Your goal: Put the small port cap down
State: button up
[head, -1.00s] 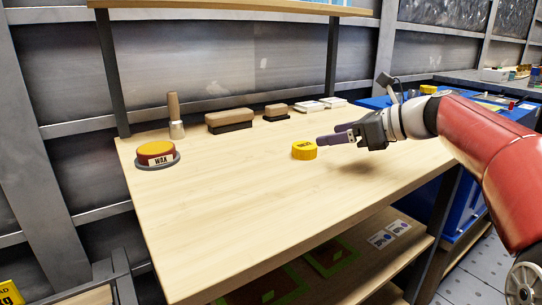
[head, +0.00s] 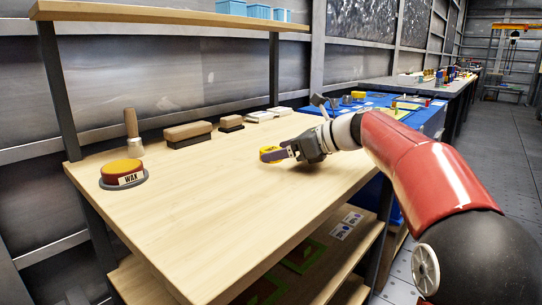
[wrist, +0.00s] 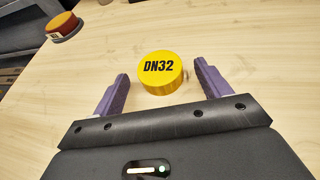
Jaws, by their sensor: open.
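The small port cap is a round yellow cap marked DN32 (wrist: 161,72). It sits flat on the light wooden bench top (head: 190,215), label up, and also shows in the head view (head: 268,151). My gripper (head: 277,155) is open, low over the bench, coming in from the right. In the wrist view its two purple fingers (wrist: 162,78) stand apart on either side of the cap, with a gap visible at each side. The cap lies between and slightly beyond the fingertips. In the head view a finger partly covers it.
A wooden-handled brush (head: 132,130), brown blocks (head: 188,134) and white packs (head: 268,115) line the back. A shelf (head: 170,14) hangs above. The bench's middle and front are clear. A blue cabinet (head: 425,120) adjoins right.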

jog(key=shift+x, duration=0.85)
jog(key=c, duration=1.1)
jog(key=shift+r, duration=0.15)
